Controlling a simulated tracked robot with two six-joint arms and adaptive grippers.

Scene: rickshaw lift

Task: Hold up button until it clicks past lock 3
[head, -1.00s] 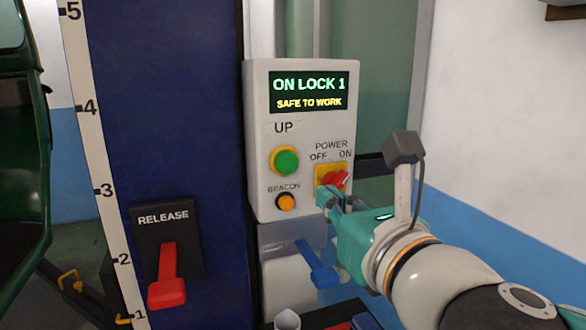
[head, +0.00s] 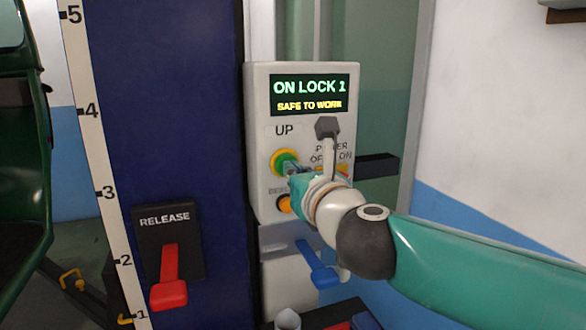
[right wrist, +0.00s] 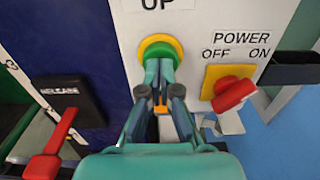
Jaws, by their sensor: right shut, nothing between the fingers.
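The green UP button (head: 286,160) in its yellow ring sits on the grey control box (head: 258,110). The display (head: 310,95) reads "ON LOCK 1" and "SAFE TO WORK". My right gripper (head: 291,171) is shut and empty, with its fingertips in front of the lower part of the button. In the right wrist view, the shut fingertips (right wrist: 160,72) overlap the green button (right wrist: 160,48). I cannot tell whether they touch it. My left gripper is not in view.
The power switch (right wrist: 233,92) is right of my fingers, and the orange beacon button (head: 283,204) is just below. A red release lever (head: 169,280) is at left on the blue post (head: 170,90). A blue lever (head: 318,266) juts out under the box.

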